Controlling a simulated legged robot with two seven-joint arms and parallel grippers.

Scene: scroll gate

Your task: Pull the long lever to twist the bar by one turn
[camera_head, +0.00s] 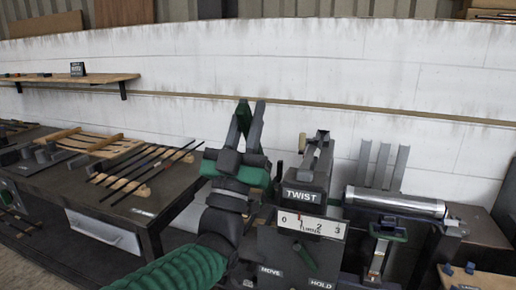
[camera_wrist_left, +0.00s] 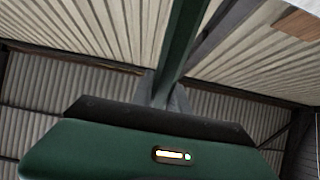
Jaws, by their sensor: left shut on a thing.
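My left gripper (camera_head: 245,112) points upward left of the twist machine (camera_head: 305,190). Its fingers are closed around a green piece, which I take to be the long lever's grip (camera_head: 243,118). The left wrist view shows a green bar (camera_wrist_left: 184,45) running up between the fingertips. The rest of the lever is hidden behind my gripper and arm. The machine has a TWIST sign and a white scale (camera_head: 312,224) marked 0 to 3, with a red pointer near the left part, around 1. I cannot make out the bar being twisted. My right gripper does not show.
A dark bench (camera_head: 90,180) at the left holds several long rods (camera_head: 150,165) and a wooden rack. A shelf (camera_head: 70,79) hangs on the white wall. Right of the machine stand a shiny metal cylinder (camera_head: 395,203) and grey upright posts (camera_head: 382,165). Lower down is a small green-topped part (camera_head: 388,232).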

